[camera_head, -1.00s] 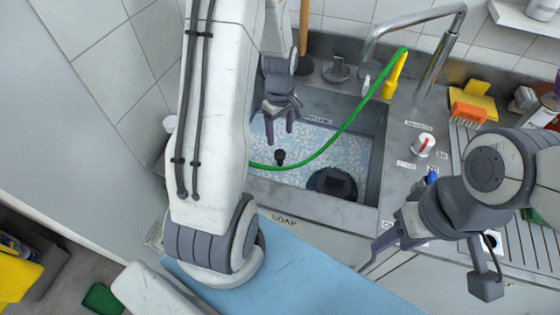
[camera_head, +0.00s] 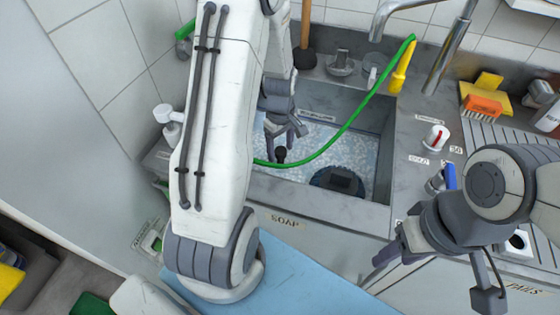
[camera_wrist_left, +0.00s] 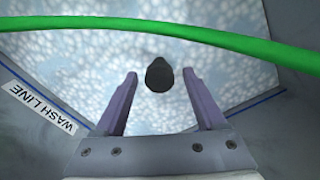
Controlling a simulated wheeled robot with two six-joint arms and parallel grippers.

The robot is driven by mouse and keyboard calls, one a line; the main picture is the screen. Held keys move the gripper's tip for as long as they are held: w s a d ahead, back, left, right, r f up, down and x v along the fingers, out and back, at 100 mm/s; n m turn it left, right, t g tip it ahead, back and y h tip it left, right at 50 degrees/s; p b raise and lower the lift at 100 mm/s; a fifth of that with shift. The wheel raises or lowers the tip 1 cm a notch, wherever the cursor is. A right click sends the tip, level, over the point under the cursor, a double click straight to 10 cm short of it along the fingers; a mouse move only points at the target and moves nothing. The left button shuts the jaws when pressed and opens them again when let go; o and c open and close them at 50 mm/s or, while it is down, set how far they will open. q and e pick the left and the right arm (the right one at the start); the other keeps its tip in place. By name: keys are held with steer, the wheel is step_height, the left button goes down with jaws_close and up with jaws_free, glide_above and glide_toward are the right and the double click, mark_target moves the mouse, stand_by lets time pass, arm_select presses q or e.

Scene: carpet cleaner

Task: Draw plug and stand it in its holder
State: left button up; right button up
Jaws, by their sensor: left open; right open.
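A black knob-like plug (camera_head: 280,155) stands in the cloudy, foamy water of the sink. It also shows in the left wrist view (camera_wrist_left: 159,76), between my fingertips in the picture. My left gripper (camera_head: 286,138) is open and empty above it; the exact gap is hard to judge. Its two purple fingers (camera_wrist_left: 160,84) lie either side of the plug in the wrist view. The plug's lower part is hidden by the water. I cannot tell for sure which fitting is its holder. My right gripper (camera_head: 380,268) is open and empty in front of the counter's front edge.
A green hose (camera_head: 352,118) arcs across the sink (camera_head: 320,203), close to the plug. A dark round object (camera_head: 338,182) sits in the water at right. A metal fitting (camera_head: 341,65) stands behind the sink. A tap (camera_head: 445,55), red-marked knob (camera_head: 436,138) and orange brush (camera_head: 482,106) are at right.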

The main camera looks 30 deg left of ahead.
arm_select(q)
jaws_close()
steer(key=shift+r+p, duration=0.75)
steer(key=shift+p, duration=0.05)
stand_by(0.4)
steer(key=shift+r+p, duration=1.05)
steer(key=shift+r, duration=0.1)
